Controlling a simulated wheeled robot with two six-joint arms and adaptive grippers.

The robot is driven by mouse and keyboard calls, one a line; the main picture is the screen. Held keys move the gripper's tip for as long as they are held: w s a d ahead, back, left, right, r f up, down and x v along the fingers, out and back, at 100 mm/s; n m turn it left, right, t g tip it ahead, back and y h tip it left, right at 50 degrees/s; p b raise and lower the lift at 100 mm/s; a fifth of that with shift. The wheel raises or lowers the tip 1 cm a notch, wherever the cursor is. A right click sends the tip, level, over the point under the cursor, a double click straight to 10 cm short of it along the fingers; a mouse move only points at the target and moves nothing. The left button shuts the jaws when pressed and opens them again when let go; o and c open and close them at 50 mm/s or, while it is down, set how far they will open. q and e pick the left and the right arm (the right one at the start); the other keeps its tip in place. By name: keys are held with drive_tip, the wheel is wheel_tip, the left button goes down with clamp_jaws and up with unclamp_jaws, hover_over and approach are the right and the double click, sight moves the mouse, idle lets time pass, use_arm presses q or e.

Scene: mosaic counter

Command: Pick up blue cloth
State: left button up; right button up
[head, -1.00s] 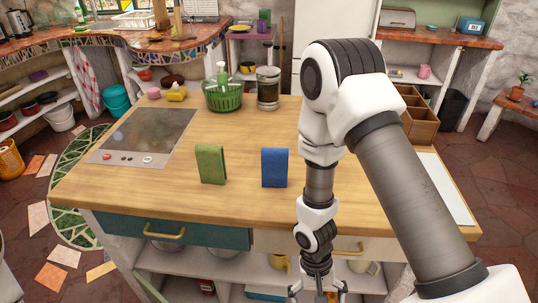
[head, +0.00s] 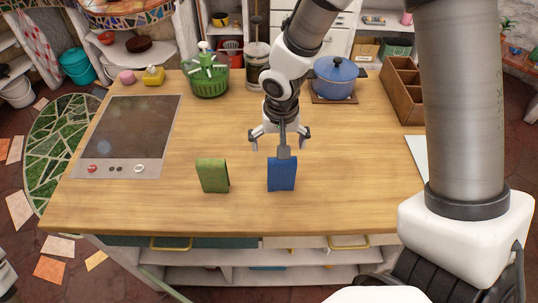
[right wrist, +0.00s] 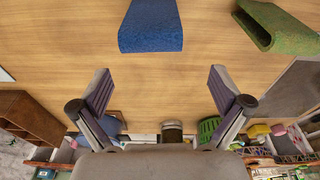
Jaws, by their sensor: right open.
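The blue cloth (head: 282,176) stands folded on the wooden counter, near its front edge. In the right wrist view the blue cloth (right wrist: 152,26) lies at the top, ahead of the fingertips. My right gripper (head: 281,140) is open and empty, just above and behind the cloth in the head view, with its middle part overlapping the cloth's top edge. Its two spread fingers also show in the right wrist view (right wrist: 160,88), apart from the cloth. Whether any part touches the cloth, I cannot tell.
A folded green cloth (head: 212,175) stands left of the blue one. A cooktop (head: 125,135) lies at the left. A green basket (head: 208,80), a glass jar (head: 257,65), a blue pot (head: 336,80) and a wooden organizer (head: 402,90) line the back and right. The counter between is clear.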

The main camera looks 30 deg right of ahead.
sight(287, 166)
drive_tip(key=s, duration=0.1)
drive_tip(key=s+f, duration=0.1)
drive_tip(key=s, duration=0.1)
drive_tip(key=shift+s+d+f, duration=0.1)
drive_tip(key=shift+d+f, duration=0.05)
drive_tip(key=shift+s+f, duration=0.1)
drive_tip(key=shift+f, duration=0.8)
drive_tip(key=shift+w+f, duration=1.15)
drive_tip(key=shift+w, duration=0.3)
drive_tip(key=shift+s+r, duration=0.45)
drive_tip(key=shift+s, duration=0.3)
drive_tip(key=c, duration=1.3)
use_arm(q)
drive_tip(key=shift+s+r, duration=0.15)
drive_tip(key=shift+s, duration=1)
use_arm(e)
drive_tip(key=shift+w+f, duration=0.15)
drive_tip(key=shift+w, duration=0.1)
